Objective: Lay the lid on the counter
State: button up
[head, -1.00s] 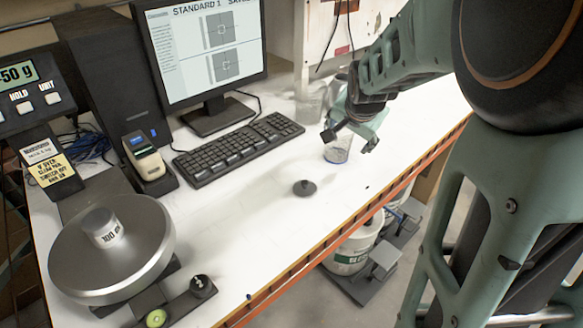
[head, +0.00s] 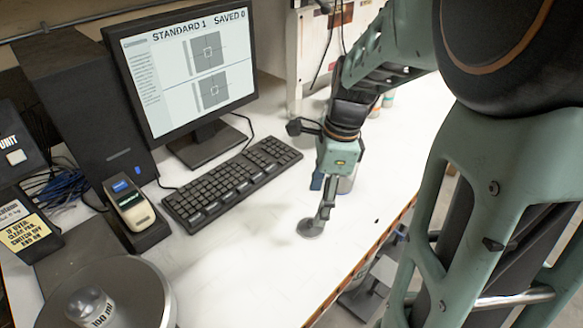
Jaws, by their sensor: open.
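The lid (head: 309,229) is a small dark grey disc lying flat on the white counter (head: 245,265), in front of the keyboard's right end. My gripper (head: 323,212) points down at the lid, with its jaws open and the finger ends right at the lid's knob. The gripper hides the knob, and I cannot tell whether the fingers touch it.
The keyboard (head: 232,184) and monitor (head: 185,70) are behind and left of the lid. A round metal scale plate (head: 140,290) with a 100 g weight (head: 90,306) is at the lower left. The counter's orange edge (head: 370,257) runs along the right. White counter is free left of the lid.

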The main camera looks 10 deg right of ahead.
aim_at(311, 225)
jog(key=f, duration=0.7)
jog(key=shift+w+a+f, duration=0.2)
jog(key=shift+a+f, duration=0.2)
jog(key=shift+c, duration=0.2)
jog(key=shift+r, duration=0.1)
jog(key=c, duration=1.3)
